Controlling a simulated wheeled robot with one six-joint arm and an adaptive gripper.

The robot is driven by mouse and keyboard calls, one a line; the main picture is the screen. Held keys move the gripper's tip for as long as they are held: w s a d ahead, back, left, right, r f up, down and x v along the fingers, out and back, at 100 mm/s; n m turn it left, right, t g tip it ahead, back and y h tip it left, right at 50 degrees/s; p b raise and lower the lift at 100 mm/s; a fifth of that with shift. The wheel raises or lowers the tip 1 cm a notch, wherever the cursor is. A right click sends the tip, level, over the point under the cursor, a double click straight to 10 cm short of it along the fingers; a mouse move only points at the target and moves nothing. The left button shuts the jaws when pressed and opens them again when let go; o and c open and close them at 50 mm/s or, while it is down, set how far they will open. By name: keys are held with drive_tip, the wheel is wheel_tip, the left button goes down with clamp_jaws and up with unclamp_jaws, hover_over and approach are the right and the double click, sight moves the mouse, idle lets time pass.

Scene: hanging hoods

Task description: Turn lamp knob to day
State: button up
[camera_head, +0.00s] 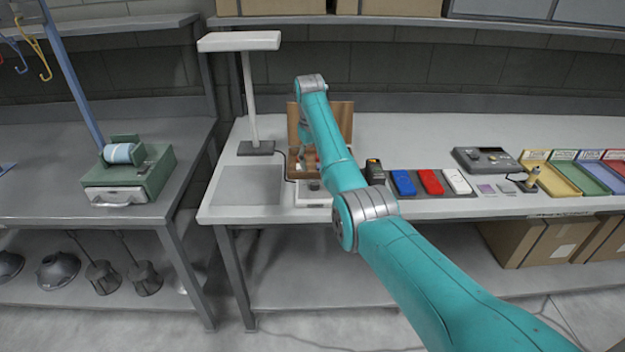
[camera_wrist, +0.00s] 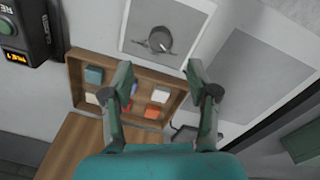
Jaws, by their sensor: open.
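A dark round knob (camera_wrist: 160,39) sits on a white square plate (camera_wrist: 185,20) at the top middle of the wrist view. It has a pointer-like bar across it; I cannot read any markings. In the head view the plate (camera_head: 312,201) lies near the table's front edge, partly behind my arm. The desk lamp (camera_head: 240,42) with a white head and pole stands to its left. My gripper (camera_wrist: 159,68) is open and empty, its fingers apart above the wooden box, with the knob beyond the fingertips in the wrist view.
An open wooden box (camera_wrist: 175,112) with several coloured blocks lies beneath my gripper. A dark device (camera_head: 375,171) with a small display stands right of the plate. A grey mat (camera_head: 248,185) lies to the left. Blue, red and white items (camera_head: 430,182) sit farther right.

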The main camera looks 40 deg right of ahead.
sight(315, 183)
drive_tip(key=f, duration=0.8)
drive_tip(key=shift+d+f, duration=0.1)
drive_tip(key=shift+d, duration=0.1)
drive_tip(key=shift+s, duration=0.1)
clamp_jaws()
